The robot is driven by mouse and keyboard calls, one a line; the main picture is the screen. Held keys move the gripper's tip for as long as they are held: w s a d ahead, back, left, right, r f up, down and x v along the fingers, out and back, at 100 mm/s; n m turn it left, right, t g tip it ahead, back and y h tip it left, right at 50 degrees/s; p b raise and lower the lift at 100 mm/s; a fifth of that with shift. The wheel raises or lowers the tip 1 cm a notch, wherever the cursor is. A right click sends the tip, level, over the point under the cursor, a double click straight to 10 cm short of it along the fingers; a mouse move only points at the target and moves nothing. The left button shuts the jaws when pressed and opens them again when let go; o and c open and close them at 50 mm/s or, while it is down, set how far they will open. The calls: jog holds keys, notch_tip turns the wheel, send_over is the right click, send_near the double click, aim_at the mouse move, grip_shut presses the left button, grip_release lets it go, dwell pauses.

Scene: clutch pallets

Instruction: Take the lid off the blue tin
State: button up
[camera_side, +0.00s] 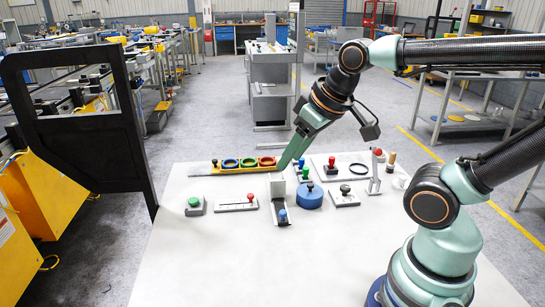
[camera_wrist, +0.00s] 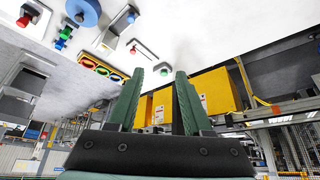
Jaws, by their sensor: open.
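The blue tin (camera_side: 308,200) is a low round can standing on the white table, right of centre among the small fixtures. A small dark knob (camera_side: 310,187) stands on its top, and the lid appears to be on. The tin also shows upside down at the top left of the wrist view (camera_wrist: 88,10). My gripper (camera_side: 283,166) is above the back of the table, up and to the left of the tin, apart from it. In the wrist view its two green fingers (camera_wrist: 158,85) stand wide apart with nothing between them.
A yellow tray with coloured rings (camera_side: 216,170) lies near the table's back edge. The table's front is clear.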

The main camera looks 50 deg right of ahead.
jog(key=shift+o, duration=0.7)
jog(key=n+g, duration=0.6)
jog(key=n, duration=1.2)
send_over(310, 184)
jog(key=f, duration=1.5)
jog(key=shift+w+d, duration=0.1)
jog(key=shift+d, duration=0.2)
jog(key=shift+a+f, duration=0.2)
jog(key=shift+f, duration=1.15)
jog(key=shift+a+f, duration=0.15)
jog(key=shift+f, duration=1.15)
grip_shut()
